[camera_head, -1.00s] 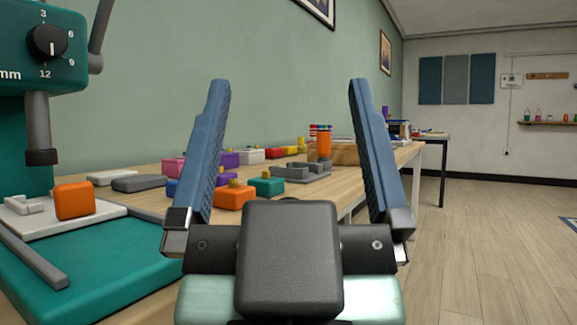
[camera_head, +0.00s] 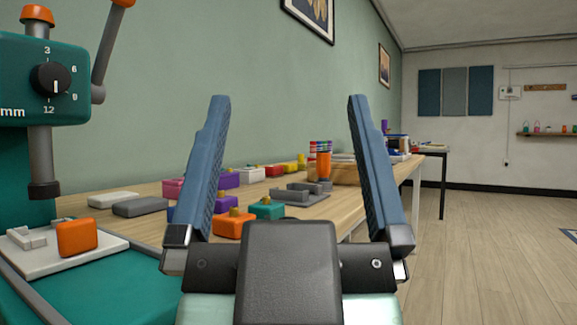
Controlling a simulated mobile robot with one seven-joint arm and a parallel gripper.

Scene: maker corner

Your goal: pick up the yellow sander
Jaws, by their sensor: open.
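A small yellow block (camera_head: 301,161), seemingly the yellow sander, sits at the far end of a row of coloured blocks on the wooden workbench (camera_head: 335,208), near the green wall. It is small and far off, so its shape is hard to make out. My gripper (camera_head: 288,98) is open and empty in the middle of the view, its two blue fingers pointing up and wide apart. The yellow block appears between the fingers in the picture but lies well beyond them.
A teal drill press (camera_head: 25,95) with an orange block (camera_head: 77,238) on its base stands close at left. Several coloured blocks, a grey holder (camera_head: 300,194) and an orange cup of markers (camera_head: 322,165) crowd the bench. Open floor (camera_head: 490,235) lies to the right.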

